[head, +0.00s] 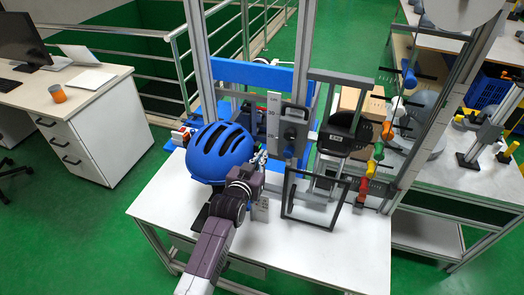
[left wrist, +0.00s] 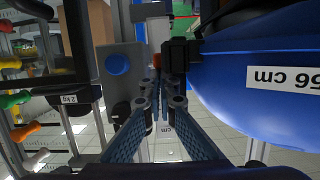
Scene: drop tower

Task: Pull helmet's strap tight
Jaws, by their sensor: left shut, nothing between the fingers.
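The blue helmet (head: 220,152) with dark vents sits at the left of the white table's back part. In the left wrist view its blue shell (left wrist: 260,80) fills the right side, with an upside-down "56 cm" label. My left gripper (head: 259,160) is beside the helmet's right side. In the left wrist view its blue-grey fingers (left wrist: 160,95) are shut and empty. A black block-like part (left wrist: 180,57) shows just beyond the fingertips, by the helmet's edge. I cannot make out the strap clearly in either view. My right gripper is not in view.
A dark square frame (head: 318,222) stands on the white table (head: 350,258) to the right. Metal uprights (head: 303,50) and a grey panel (left wrist: 120,85) with a blue round button stand close to the gripper. Coloured handles (head: 372,168) are farther right. The table's front right is clear.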

